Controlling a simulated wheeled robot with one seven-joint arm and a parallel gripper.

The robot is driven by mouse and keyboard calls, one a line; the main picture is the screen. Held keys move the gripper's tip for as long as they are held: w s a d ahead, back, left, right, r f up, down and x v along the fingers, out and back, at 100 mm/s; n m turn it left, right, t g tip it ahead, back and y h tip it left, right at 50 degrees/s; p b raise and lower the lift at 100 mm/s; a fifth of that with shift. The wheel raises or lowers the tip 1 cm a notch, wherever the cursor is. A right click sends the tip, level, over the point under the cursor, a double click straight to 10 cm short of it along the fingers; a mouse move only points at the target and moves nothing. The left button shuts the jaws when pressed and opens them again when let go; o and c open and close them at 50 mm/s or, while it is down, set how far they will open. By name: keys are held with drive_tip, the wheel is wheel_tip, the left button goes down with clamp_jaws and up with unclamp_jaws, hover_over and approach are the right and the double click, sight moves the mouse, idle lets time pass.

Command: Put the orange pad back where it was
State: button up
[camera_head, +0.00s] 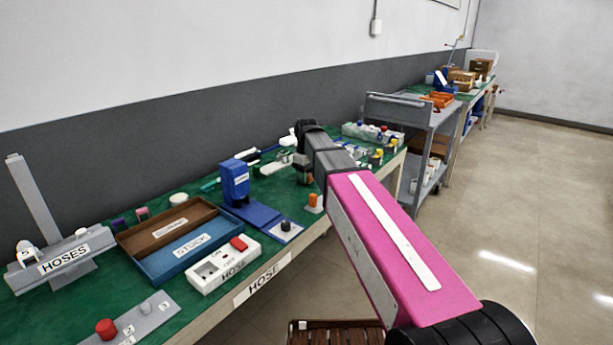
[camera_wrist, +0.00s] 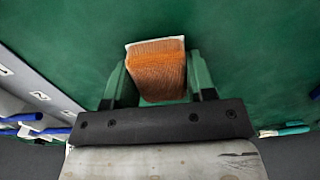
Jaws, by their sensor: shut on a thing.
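My gripper (camera_wrist: 160,82) is shut on the orange pad (camera_wrist: 159,75) in the wrist view. The pad is a ribbed orange block with a white edge at its far side, between two green fingers. Green tabletop fills the view behind it. In the head view my gripper (camera_head: 304,172) points down over the right part of the near table. A small orange and white piece (camera_head: 314,203) shows just below it near the table's front edge; I cannot tell for sure whether it is the held pad. I cannot tell whether the pad touches the tabletop.
A blue stand (camera_head: 235,182) on a blue base, with a grey plate with a black knob (camera_head: 286,226), is left of my gripper. Brown and blue trays (camera_head: 166,235), a white HOSE box (camera_head: 222,264) and a HOSES rack (camera_head: 62,258) lie further left. A grey cart (camera_head: 410,130) stands beyond.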

drive_tip(key=shift+f, duration=0.1)
drive_tip(key=o, duration=0.8)
drive_tip(key=shift+o, duration=0.2)
wheel_tip(320, 180, up, 12)
